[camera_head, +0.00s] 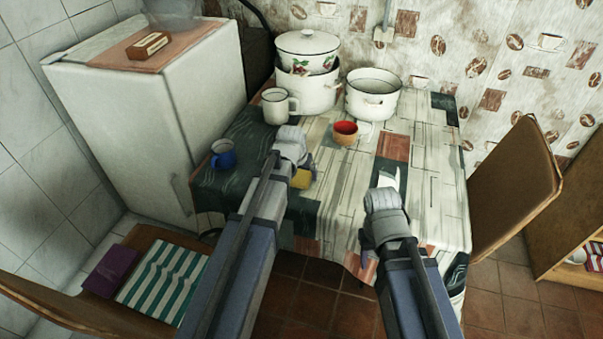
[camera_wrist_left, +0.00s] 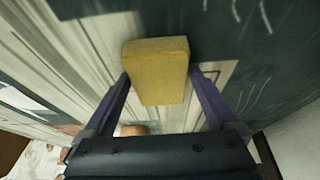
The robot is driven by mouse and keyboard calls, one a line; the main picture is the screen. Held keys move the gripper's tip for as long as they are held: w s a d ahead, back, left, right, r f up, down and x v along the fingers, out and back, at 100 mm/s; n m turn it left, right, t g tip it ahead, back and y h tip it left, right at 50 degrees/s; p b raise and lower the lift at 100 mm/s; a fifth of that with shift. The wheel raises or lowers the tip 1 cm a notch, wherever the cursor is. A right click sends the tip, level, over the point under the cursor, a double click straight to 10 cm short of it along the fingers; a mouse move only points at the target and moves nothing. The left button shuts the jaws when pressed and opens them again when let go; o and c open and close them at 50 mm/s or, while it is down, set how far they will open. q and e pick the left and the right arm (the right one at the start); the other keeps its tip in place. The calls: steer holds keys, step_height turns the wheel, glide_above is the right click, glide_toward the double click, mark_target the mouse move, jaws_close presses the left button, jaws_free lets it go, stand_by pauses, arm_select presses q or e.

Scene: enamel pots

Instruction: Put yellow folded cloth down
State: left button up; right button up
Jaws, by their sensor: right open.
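The yellow folded cloth (camera_head: 303,179) is at the end of my left gripper (camera_head: 297,168), over the table's left front part. In the left wrist view the cloth (camera_wrist_left: 158,70) is a thick yellow block between the two fingers, with a finger against each side. My left gripper is shut on it. I cannot tell whether its underside touches the table. My right gripper (camera_head: 388,185) is open over the front right of the table; its fingers are mostly hidden by its wrist.
A fridge (camera_head: 130,120) stands left, a chair (camera_head: 515,180) right. The tabletop's right side is fairly clear.

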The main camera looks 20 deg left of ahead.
arm_select(q)
steer(key=shift+r, duration=0.15)
steer(key=shift+r+p, duration=0.25)
steer(key=shift+p, duration=0.2)
steer(key=p+v, duration=1.1)
steer(key=v, duration=0.1)
steer(key=s+d+f+m+g, duration=0.1)
steer(key=s+d+g, duration=0.1)
steer(key=s+d, duration=0.4)
steer(key=s+d+m+g+y, duration=0.1)
steer(key=s+d+m+g, duration=0.1)
steer(key=s+d, duration=0.5)
steer(key=s, duration=0.5)
steer(key=shift+s+d+f+g, duration=0.3)
steer(key=shift+s+f+g, duration=0.05)
steer(key=shift+f+g, duration=0.05)
